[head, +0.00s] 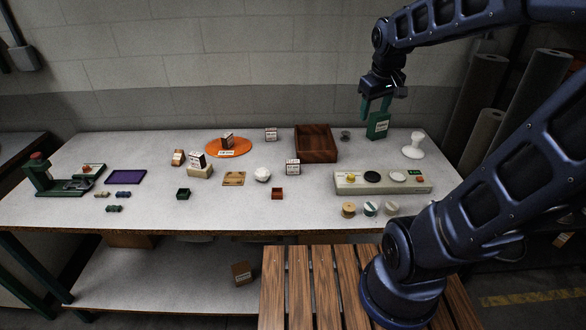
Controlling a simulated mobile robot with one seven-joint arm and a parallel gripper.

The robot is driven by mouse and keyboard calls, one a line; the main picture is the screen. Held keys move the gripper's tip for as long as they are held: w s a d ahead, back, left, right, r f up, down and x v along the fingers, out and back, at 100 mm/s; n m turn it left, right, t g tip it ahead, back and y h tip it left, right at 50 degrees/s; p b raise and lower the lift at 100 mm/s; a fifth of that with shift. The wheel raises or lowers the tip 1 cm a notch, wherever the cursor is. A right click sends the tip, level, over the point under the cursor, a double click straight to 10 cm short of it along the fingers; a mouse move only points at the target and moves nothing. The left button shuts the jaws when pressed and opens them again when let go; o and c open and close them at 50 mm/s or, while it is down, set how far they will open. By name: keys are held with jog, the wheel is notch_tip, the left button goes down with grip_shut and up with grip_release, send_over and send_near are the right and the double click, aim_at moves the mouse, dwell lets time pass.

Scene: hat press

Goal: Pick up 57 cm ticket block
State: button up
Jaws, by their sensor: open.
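Several small ticket blocks with printed labels stand on the table; the print is too small to read, so I cannot tell which one is 57 cm. One block (271,134) stands at the back, right of the orange disc. Another block (292,167) stands in front of the wooden tray. One block (227,141) is on the orange disc, one (197,160) on a cream base, and a brown one (178,157) to its left. My gripper (375,108) is open, pointing down at the back right, just above a green labelled box (378,126), well right of these blocks.
A wooden tray (316,139) stands back centre, beside a white stand (414,146) farther right. A cream panel (347,186) with discs lies front right, spools before it. A green press (56,181) and purple mat (126,177) are at left. The front middle is mostly clear.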

jog(key=w+a+f+n+g, duration=0.1)
jog(key=w+a+f+n, duration=0.3)
jog(key=w, duration=0.3)
jog(key=n+g+h, duration=0.2)
jog(key=n, duration=0.8)
send_over(293, 161)
jog(key=f, duration=2.2)
jog(key=shift+s+a+f, duration=0.25)
jog(key=shift+f, duration=0.15)
jog(key=shift+w+d+f, duration=0.1)
jog(key=shift+d+f, duration=0.05)
jog(key=shift+f, duration=1.2)
jog(key=shift+w+d+f, duration=0.1)
jog(key=shift+f, duration=1.2)
jog(key=c, duration=1.1)
jog(key=shift+o, duration=0.2)
jog(key=shift+r, duration=0.15)
